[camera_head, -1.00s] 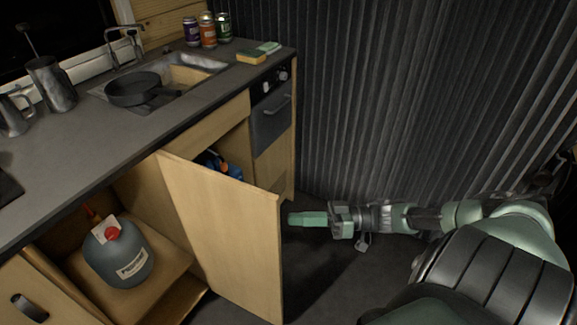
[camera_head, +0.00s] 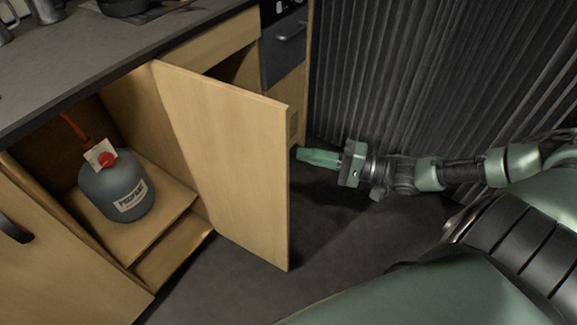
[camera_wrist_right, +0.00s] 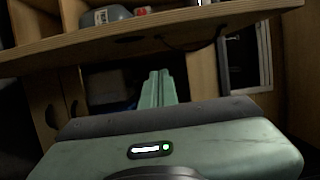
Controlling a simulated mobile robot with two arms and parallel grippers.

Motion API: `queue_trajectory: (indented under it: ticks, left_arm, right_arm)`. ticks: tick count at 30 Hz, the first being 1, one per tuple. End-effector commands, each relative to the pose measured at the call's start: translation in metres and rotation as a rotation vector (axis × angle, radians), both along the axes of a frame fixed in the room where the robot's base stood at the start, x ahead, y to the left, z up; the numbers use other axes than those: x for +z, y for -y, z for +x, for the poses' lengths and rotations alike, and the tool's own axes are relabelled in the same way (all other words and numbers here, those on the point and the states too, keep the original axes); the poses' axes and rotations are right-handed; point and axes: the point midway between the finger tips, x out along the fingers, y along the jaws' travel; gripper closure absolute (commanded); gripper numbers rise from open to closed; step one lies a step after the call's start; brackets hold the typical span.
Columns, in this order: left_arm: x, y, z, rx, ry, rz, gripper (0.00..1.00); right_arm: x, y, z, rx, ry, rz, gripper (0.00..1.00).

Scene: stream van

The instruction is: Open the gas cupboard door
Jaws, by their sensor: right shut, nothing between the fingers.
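The gas cupboard door (camera_head: 226,165), a pale wooden panel, stands swung well out from the counter in the head view. The cupboard is open, and a grey gas bottle (camera_head: 117,190) with a red cap stands inside it. My right gripper (camera_head: 300,154) is shut and empty, with its green fingers close to the door's outer edge on the right side. Whether they touch the door cannot be told. In the right wrist view the shut fingers (camera_wrist_right: 157,88) point towards the wooden door edge (camera_wrist_right: 150,34). My left gripper is not in view.
The counter (camera_head: 70,65) runs along the upper left. Another wooden door (camera_head: 60,245) with a dark handle is at the lower left. A corrugated dark wall (camera_head: 400,80) stands behind my right arm. The dark floor (camera_head: 330,225) right of the door is clear.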

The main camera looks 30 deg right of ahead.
Motion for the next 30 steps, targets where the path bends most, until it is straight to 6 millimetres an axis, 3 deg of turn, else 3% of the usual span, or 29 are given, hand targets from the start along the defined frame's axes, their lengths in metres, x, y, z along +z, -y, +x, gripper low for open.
queue_trajectory:
  ticks: [5,15,30]
  left_arm:
    - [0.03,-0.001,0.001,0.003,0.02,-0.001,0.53]
    - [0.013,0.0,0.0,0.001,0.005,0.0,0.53]
    - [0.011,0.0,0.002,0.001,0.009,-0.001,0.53]
  right_arm:
    - [0.0,-0.022,0.026,0.001,0.007,0.002,1.0]
    - [0.0,-0.054,0.007,0.001,0.0,0.0,1.0]
    - [0.001,-0.059,0.006,-0.003,0.001,0.0,1.0]
